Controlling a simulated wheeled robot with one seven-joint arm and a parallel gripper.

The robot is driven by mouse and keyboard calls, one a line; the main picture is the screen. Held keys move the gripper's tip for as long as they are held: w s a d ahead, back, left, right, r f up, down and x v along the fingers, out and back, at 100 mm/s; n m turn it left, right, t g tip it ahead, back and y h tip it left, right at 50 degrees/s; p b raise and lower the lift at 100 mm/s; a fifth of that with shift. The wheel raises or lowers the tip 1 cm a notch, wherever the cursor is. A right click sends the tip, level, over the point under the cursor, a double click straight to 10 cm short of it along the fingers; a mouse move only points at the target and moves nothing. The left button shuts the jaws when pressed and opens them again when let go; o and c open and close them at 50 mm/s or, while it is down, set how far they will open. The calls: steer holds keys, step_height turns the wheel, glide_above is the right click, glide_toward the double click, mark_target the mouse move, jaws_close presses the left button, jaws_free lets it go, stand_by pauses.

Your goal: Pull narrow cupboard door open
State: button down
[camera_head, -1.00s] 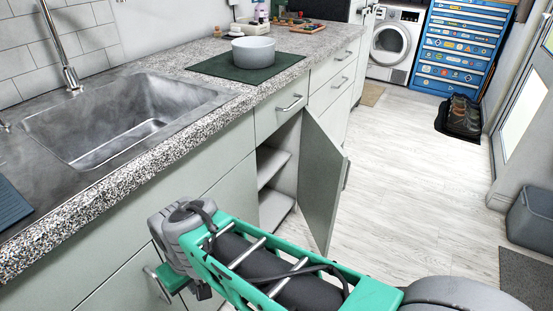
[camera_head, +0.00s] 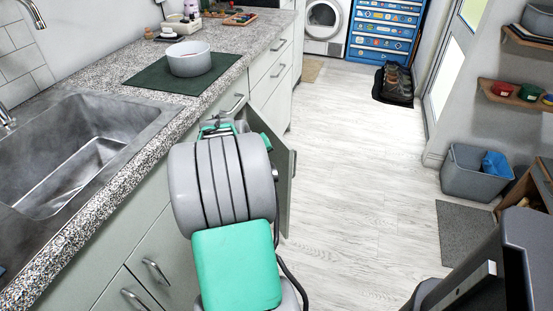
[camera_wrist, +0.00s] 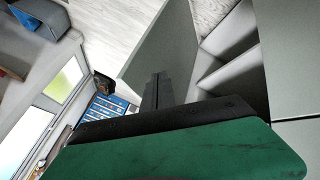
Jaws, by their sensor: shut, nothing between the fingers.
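The narrow cupboard door (camera_head: 285,195) stands open beneath the counter, but my arm hides most of it in the head view. In the wrist view, the grey-green door (camera_wrist: 165,45) runs diagonally across the upper middle, with the pale cupboard shelves (camera_wrist: 228,68) to its right. My gripper (camera_wrist: 155,88) is shut and empty, its dark fingers overlapping the door's lower part in the picture. I cannot tell whether they touch it. The fingertips are hidden in the head view.
The granite counter (camera_head: 110,150) carries a grey pot (camera_head: 189,60) on a dark green mat. A drawer handle (camera_head: 236,104) sits near the cupboard. The pale floor (camera_head: 350,180) to the right is clear, before a grey bin (camera_head: 468,178).

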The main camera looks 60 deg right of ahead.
steer(key=b, duration=0.2)
glide_toward(283, 163)
step_height(283, 163, down, 4)
steer(key=w, duration=0.2)
steer(key=s+d, duration=0.1)
steer(key=d, duration=0.1)
steer(key=shift+s+d+r, duration=0.1)
steer(key=shift+s+d, duration=0.25)
steer(key=shift+s, duration=0.05)
